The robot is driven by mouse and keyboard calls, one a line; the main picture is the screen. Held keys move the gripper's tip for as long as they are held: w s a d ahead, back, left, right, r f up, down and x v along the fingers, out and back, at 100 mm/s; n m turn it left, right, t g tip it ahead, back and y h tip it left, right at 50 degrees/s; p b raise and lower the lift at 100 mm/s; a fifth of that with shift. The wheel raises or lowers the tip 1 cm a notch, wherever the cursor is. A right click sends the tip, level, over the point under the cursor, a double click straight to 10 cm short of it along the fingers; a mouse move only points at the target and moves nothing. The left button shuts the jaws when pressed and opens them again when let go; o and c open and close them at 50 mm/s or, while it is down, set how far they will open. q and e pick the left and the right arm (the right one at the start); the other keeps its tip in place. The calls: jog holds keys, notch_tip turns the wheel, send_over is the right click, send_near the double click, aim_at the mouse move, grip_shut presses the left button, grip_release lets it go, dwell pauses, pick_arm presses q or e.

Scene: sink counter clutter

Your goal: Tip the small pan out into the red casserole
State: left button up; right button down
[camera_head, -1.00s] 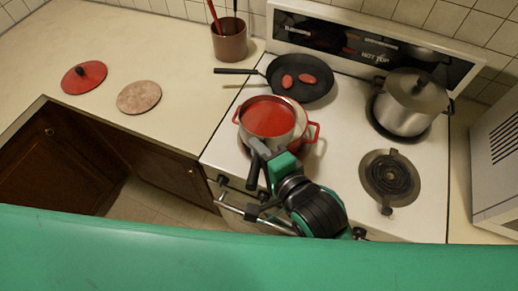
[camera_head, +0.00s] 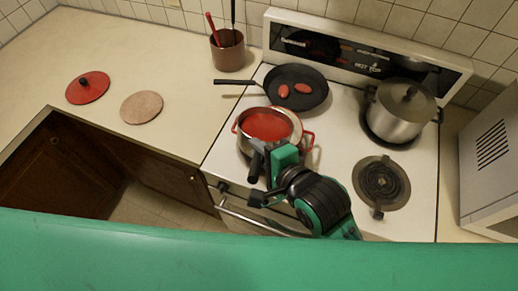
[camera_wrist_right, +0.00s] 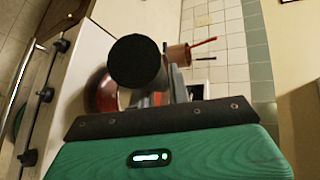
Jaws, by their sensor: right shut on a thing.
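The small pan (camera_head: 291,117) is steel-coloured with red contents and sits at or just above the red casserole (camera_head: 308,141) on the front left of the stove. The pan hides most of the casserole; its red side handle and part of its rim show. My right gripper (camera_head: 262,150) is shut on the pan's dark handle (camera_head: 255,167), at the near side of the pan. In the right wrist view the handle's round black end (camera_wrist_right: 138,62) fills the middle, with the red casserole (camera_wrist_right: 101,92) behind it. My left gripper is not in view.
A black frying pan (camera_head: 310,97) with two red pieces stands behind. A lidded steel pot (camera_head: 400,118) is at the back right, and a bare coil burner (camera_head: 381,183) at the front right. A utensil crock (camera_head: 228,55), red lid (camera_head: 88,88) and round board (camera_head: 142,107) are on the left counter.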

jog(key=shift+m+g, duration=0.7)
jog(key=shift+w+d+r+p, duration=0.1)
jog(key=shift+w+r+p, duration=0.2)
jog(key=shift+r+p, duration=0.3)
jog(key=shift+w+d+r+p, duration=0.15)
jog(key=shift+w+r+p, duration=0.2)
jog(key=shift+r+p, duration=0.25)
jog(key=shift+w+d+r+p, duration=0.1)
jog(key=shift+w+r+p, duration=0.2)
jog(key=shift+r+p, duration=0.3)
jog(key=shift+w+d+r+m+g+p, duration=0.15)
jog(key=shift+w+r+g+p, duration=0.1)
jog(key=shift+w+r+p, duration=0.15)
jog(key=shift+w+d+r+m+g+p, duration=0.15)
jog(key=shift+w+r+g, duration=0.1)
jog(key=shift+r, duration=0.25)
jog(key=w+d+r+m+g+y, duration=0.1)
jog(key=w+d+m+g, duration=0.1)
jog(key=w, duration=0.5)
jog(key=w+d+r+m+g+y+p, duration=0.1)
jog(key=w+d+m+g, duration=0.2)
jog(key=w, duration=0.5)
jog(key=shift+r+g, duration=0.25)
jog(key=shift+g, duration=0.55)
